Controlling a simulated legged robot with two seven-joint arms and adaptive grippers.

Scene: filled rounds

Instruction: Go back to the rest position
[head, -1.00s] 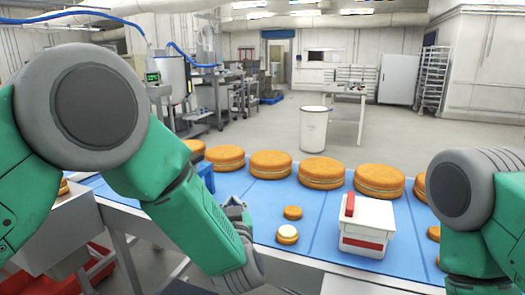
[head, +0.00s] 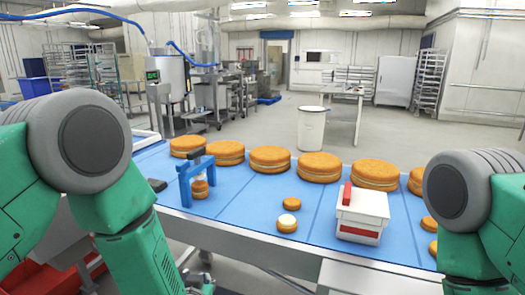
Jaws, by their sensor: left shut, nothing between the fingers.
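My left arm comes in from the left, its green forearm pointing down. My left gripper (head: 203,283) shows only in part at the bottom edge, below the level of the blue conveyor belt (head: 247,195) and in front of it. It is shut with nothing seen in it. My right arm is bent at the right edge, and its gripper is out of view.
Several large round cakes (head: 320,167) line the belt's far side. Small rounds (head: 287,223) lie nearer. A white box with a red handle (head: 362,213) stands on the right. A blue frame (head: 185,187) stands on the left, a red crate (head: 50,275) below.

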